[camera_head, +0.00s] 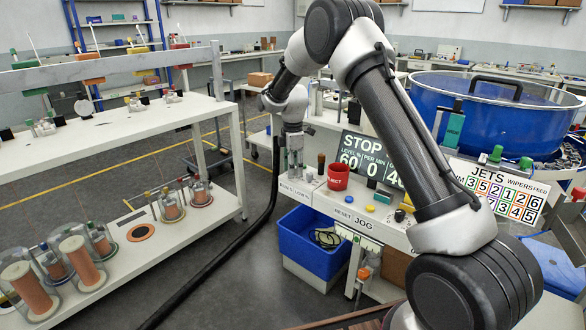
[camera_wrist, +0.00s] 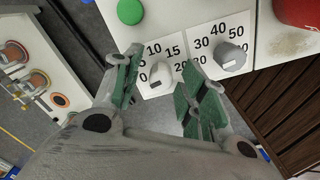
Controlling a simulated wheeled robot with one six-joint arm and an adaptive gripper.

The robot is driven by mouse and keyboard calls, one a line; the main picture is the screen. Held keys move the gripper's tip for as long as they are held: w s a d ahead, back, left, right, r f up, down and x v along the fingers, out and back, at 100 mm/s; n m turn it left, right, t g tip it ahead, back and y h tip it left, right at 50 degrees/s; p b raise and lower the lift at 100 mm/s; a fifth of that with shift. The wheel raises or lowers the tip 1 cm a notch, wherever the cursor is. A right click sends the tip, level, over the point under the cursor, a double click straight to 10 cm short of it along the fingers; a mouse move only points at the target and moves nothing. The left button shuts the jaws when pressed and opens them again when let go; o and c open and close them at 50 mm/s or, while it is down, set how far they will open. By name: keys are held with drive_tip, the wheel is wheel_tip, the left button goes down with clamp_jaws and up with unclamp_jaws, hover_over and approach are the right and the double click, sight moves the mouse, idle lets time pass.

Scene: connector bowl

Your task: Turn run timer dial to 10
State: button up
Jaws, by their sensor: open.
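In the wrist view a light grey dial knob (camera_wrist: 161,75) sits on a white scale card (camera_wrist: 152,33) whose visible numbers include 5, 10, 15 and 20. A pale marked patch shows on the knob's lower left side; I cannot read its exact setting. My gripper (camera_wrist: 162,62) is open, its green-padded fingers on either side of this knob in the picture; I cannot tell whether they touch it. A second grey knob (camera_wrist: 229,56) is to the right on a card with 20, 30, 40 and 50.
A green button (camera_wrist: 130,11) and a red object (camera_wrist: 298,13) lie near the knobs. In the head view a red cup (camera_head: 338,177) stands right of my gripper. A blue bin (camera_head: 308,245) is below the panel (camera_head: 325,203). A blue bowl (camera_head: 490,110) is at the right.

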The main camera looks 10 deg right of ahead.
drive_tip(key=shift+f, duration=0.15)
clamp_jaws()
drive_tip(key=shift+m, duration=0.3)
drive_tip(key=m, duration=0.4)
drive_tip(key=shift+m, duration=0.3)
drive_tip(key=m, duration=0.4)
drive_tip(key=shift+w+m, duration=0.1)
drive_tip(key=shift+m, duration=0.2)
drive_tip(key=m, duration=0.5)
drive_tip(key=shift+d, duration=0.1)
drive_tip(key=shift+m, duration=2.5)
